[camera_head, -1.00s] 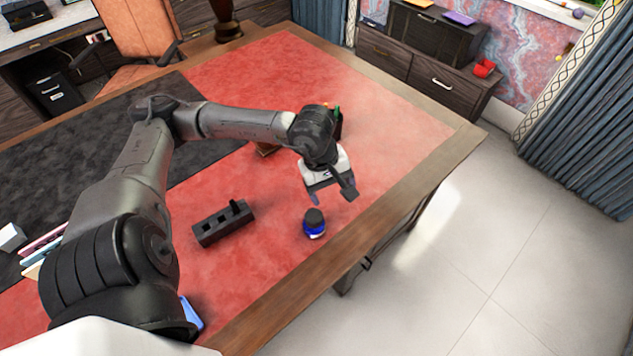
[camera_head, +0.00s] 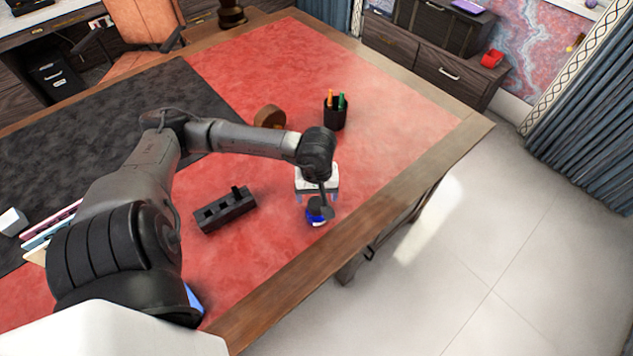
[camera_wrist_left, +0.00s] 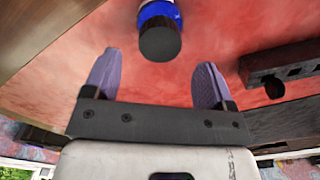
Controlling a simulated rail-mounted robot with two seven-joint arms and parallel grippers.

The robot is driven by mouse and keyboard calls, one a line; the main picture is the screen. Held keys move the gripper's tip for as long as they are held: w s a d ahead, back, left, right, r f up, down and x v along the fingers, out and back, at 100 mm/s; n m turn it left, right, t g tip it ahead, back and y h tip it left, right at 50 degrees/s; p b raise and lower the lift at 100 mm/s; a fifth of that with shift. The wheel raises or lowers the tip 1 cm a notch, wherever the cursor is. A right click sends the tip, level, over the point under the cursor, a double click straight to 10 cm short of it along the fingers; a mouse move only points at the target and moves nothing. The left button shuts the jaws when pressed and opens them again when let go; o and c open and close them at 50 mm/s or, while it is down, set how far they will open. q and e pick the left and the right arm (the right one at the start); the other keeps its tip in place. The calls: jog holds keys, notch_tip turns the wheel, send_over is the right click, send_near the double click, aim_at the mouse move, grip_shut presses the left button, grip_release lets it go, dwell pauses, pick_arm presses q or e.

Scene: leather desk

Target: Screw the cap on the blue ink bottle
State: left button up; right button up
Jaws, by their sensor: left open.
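The blue ink bottle (camera_head: 317,221) stands on the red leather near the desk's front right edge. Its dark round cap (camera_wrist_left: 160,40) sits on top of the blue body in the left wrist view; how tightly it is screwed cannot be told. My left gripper (camera_head: 317,197) is at the bottle and partly hides it in the head view. In the left wrist view its two purple-grey fingers (camera_wrist_left: 160,62) are wide apart and empty, with the cap just beyond and between their tips. My right gripper is not in view.
A black slotted block (camera_head: 224,212) lies left of the bottle, with a small upright piece on it. A black pen cup (camera_head: 336,112) and a round brown object (camera_head: 269,117) stand farther back. The wooden desk edge (camera_head: 372,224) is close on the right.

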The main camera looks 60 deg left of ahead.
aim_at(316, 203)
pick_arm(q)
jog(key=shift+f, duration=2.2)
jog(key=shift+c, duration=0.2)
jog(key=shift+b, duration=0.3)
jog(key=c, duration=0.9)
